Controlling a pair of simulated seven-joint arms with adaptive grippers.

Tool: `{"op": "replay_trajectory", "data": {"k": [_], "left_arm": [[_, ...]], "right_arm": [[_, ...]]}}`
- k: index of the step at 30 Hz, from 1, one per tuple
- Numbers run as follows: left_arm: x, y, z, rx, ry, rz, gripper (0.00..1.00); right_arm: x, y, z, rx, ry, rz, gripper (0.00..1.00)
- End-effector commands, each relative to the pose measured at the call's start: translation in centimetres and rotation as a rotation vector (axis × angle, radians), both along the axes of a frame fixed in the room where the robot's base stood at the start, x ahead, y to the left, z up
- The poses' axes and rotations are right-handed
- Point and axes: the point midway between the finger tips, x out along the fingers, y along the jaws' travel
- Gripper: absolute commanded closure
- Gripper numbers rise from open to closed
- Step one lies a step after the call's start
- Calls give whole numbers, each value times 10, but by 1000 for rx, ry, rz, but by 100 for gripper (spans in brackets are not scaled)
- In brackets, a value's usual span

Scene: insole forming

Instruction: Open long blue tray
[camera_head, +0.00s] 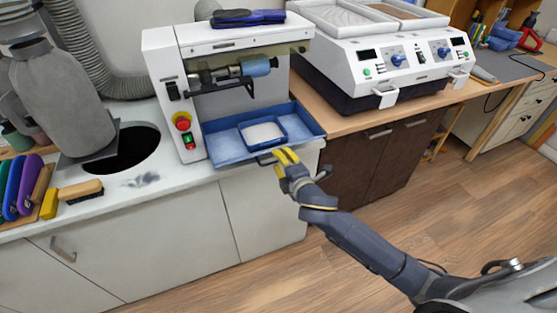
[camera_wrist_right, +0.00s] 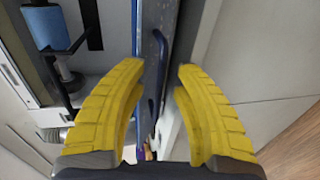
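The long blue tray (camera_head: 222,149) sits in the base of the white grinding machine, with a smaller blue tray (camera_head: 245,136) holding something pale inside it. A dark handle (camera_head: 266,159) is on its front edge. My right gripper (camera_head: 286,156) is at this front edge, beside the handle. In the right wrist view its yellow fingers (camera_wrist_right: 160,70) are spread and empty. The tray's handle (camera_wrist_right: 158,85) shows between the fingers, one on each side, with gaps visible. I cannot tell how far ahead of the fingertips it is. My left gripper is not in view.
The grinding machine (camera_head: 160,60) has a roller (camera_head: 256,67) above the tray. A white two-panel machine (camera_head: 380,55) stands to the right. Colored insoles (camera_head: 22,187) and a brush (camera_head: 80,191) lie at the left. The floor (camera_head: 420,195) in front is open.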

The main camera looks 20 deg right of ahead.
Motion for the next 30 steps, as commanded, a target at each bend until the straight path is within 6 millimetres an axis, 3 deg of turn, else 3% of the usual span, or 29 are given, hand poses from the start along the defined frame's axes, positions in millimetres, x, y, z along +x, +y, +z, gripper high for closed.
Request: {"op": "replay_trajectory", "data": {"k": [9, 17, 30], "left_arm": [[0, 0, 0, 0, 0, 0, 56], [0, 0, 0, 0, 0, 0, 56], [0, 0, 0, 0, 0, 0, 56]], "right_arm": [[1, 0, 0, 0, 0, 0, 69], [0, 0, 0, 0, 0, 0, 100], [0, 1, 0, 0, 0, 1, 100]]}}
